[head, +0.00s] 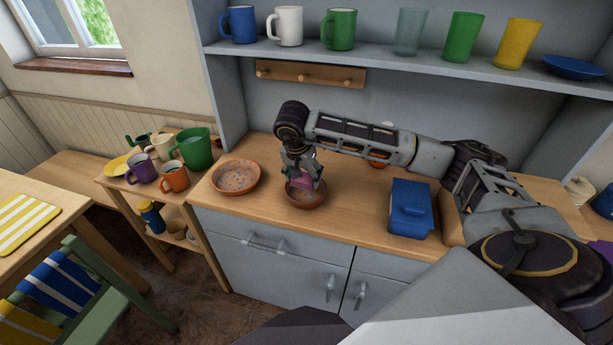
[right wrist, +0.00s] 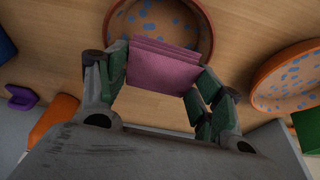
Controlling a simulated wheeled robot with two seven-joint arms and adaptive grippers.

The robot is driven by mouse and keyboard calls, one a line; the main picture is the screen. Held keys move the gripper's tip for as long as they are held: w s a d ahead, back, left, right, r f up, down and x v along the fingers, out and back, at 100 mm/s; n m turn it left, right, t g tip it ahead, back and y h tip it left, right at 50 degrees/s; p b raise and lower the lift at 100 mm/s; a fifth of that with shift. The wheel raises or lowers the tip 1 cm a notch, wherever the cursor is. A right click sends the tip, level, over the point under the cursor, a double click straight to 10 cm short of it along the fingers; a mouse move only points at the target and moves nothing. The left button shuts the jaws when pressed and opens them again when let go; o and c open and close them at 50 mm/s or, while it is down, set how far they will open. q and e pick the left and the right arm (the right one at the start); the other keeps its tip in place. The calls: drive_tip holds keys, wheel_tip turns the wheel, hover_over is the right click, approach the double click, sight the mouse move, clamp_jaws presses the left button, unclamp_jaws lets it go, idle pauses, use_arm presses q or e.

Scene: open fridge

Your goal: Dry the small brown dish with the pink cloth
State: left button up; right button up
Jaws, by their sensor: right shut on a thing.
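The small brown dish (head: 306,199) sits on the wooden counter, with blue spots inside in the right wrist view (right wrist: 178,18). My right gripper (head: 303,178) points down over the dish. It is shut on the folded pink cloth (right wrist: 157,66), which also shows in the head view (head: 302,185). The cloth is at or just above the inside of the dish; I cannot tell whether it touches. My left gripper is not in view.
A larger brown spotted dish (head: 236,177) stands left of the small one. A blue lidded box (head: 410,208) stands to the right on the counter. Mugs and tumblers line the shelf (head: 400,59) above. A side table with mugs and a green jug (head: 195,149) is at left.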

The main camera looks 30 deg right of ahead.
idle(0.4)
drive_tip(key=shift+s+d+r, duration=0.15)
drive_tip(key=shift+s+d, duration=0.4)
drive_tip(key=shift+s, duration=0.2)
drive_tip(key=shift+w+a, duration=0.1)
drive_tip(key=shift+w+a+r, duration=0.1)
drive_tip(key=shift+w+a, duration=0.35)
drive_tip(key=shift+w, duration=0.2)
